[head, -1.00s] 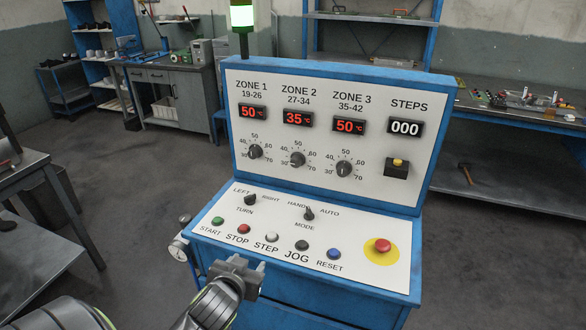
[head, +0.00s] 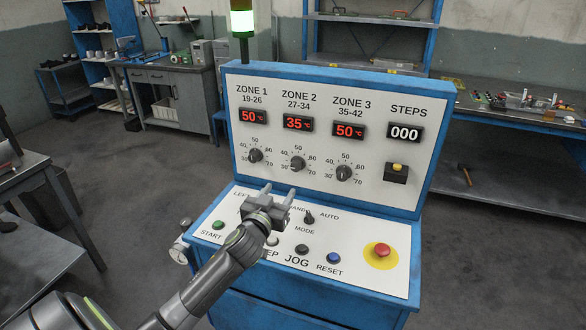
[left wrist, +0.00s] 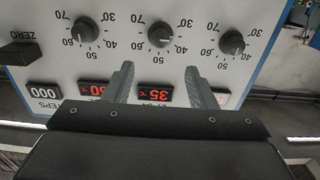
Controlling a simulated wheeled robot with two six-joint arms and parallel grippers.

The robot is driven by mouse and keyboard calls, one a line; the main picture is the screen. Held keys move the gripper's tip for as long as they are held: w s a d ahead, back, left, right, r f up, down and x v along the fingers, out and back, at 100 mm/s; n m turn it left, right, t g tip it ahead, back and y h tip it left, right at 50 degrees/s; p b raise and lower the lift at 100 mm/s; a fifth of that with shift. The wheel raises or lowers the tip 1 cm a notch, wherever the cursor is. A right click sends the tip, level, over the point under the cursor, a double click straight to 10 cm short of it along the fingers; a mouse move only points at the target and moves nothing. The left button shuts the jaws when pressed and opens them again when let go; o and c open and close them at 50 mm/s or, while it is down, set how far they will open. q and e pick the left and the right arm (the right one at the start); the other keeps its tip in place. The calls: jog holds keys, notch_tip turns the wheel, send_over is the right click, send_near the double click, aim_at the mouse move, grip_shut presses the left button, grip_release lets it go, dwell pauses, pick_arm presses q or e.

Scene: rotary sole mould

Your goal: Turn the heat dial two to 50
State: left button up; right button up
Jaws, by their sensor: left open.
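Heat dial two (head: 298,163) is the black knob under the ZONE 2 heading, the middle one of three on the upright panel. Its display (head: 298,123) reads 35 °C. My left gripper (head: 278,191) is open and empty, below dial two and in front of the lower panel, fingers towards the upright panel. In the left wrist view, which is upside down, dial two (left wrist: 160,34) lies just beyond and between the open fingertips (left wrist: 158,68), apart from them. The red 35 display (left wrist: 153,94) shows between the fingers. My right gripper is not in view.
The zone 1 dial (head: 255,155) and zone 3 dial (head: 344,173) flank dial two; both displays read 50. The sloped lower panel has the MODE switch (head: 309,217), several buttons and a red emergency button (head: 382,250). My left arm hides part of it.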

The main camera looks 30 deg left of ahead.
aim_at(295, 168)
pick_arm(q)
jog(key=p+x, duration=0.1)
jog(key=x, duration=0.9)
jog(key=shift+w+a+p, duration=0.15)
jog(key=shift+w+p, duration=0.05)
jog(key=shift+p, duration=0.1)
jog(key=shift+w+a, duration=0.1)
jog(key=shift+w, duration=0.45)
jog(key=c, duration=1)
